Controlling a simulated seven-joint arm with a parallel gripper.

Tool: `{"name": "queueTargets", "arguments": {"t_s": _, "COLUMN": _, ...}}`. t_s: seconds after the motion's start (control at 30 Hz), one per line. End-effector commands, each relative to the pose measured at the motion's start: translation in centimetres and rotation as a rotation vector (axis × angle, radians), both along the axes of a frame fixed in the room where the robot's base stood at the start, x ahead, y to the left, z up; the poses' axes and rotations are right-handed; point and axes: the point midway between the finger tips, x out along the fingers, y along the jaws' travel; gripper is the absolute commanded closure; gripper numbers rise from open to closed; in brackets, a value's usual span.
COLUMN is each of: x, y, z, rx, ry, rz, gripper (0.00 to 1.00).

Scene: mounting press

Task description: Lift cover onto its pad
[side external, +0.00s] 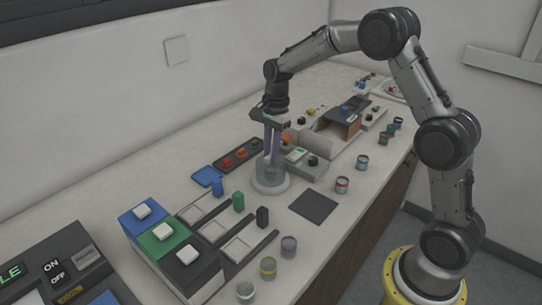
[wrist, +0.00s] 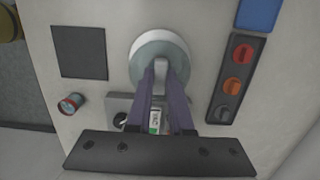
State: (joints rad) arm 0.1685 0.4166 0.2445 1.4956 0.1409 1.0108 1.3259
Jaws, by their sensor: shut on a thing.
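The cover (side external: 270,175) is a clear greyish cylinder standing on a round white base (side external: 271,188) near the middle of the bench. In the wrist view the cover (wrist: 143,51) shows from above with a grey handle on top. My gripper (side external: 271,155) comes straight down over it, and its purple fingers (wrist: 160,72) are shut on the handle. The cover looks upright and seated in the base; I cannot tell any gap. A dark grey square pad (side external: 314,206) lies bare in front of it, and it also shows in the wrist view (wrist: 80,52).
A dark panel with red and orange knobs (side external: 241,155) and a blue pad (side external: 205,176) lie behind. A grey box with a green display (side external: 304,158) stands close to the base. Small cans, including a red-banded one (side external: 342,185), line the front edge.

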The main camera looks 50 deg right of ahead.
Motion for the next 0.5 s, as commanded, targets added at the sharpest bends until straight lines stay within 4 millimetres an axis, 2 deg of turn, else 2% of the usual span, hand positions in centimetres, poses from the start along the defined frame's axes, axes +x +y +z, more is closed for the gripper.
{"name": "queueTargets", "arguments": {"t_s": 0.23, "x": 0.0, "y": 0.0, "z": 3.2, "rx": -0.002, "ry": -0.006, "rz": 0.001, "gripper": 1.0}}
{"name": "queueTargets", "arguments": {"t_s": 0.5, "x": -4.8, "y": 0.5, "z": 8.6, "rx": -0.002, "ry": -0.008, "rz": 0.0, "gripper": 1.0}}
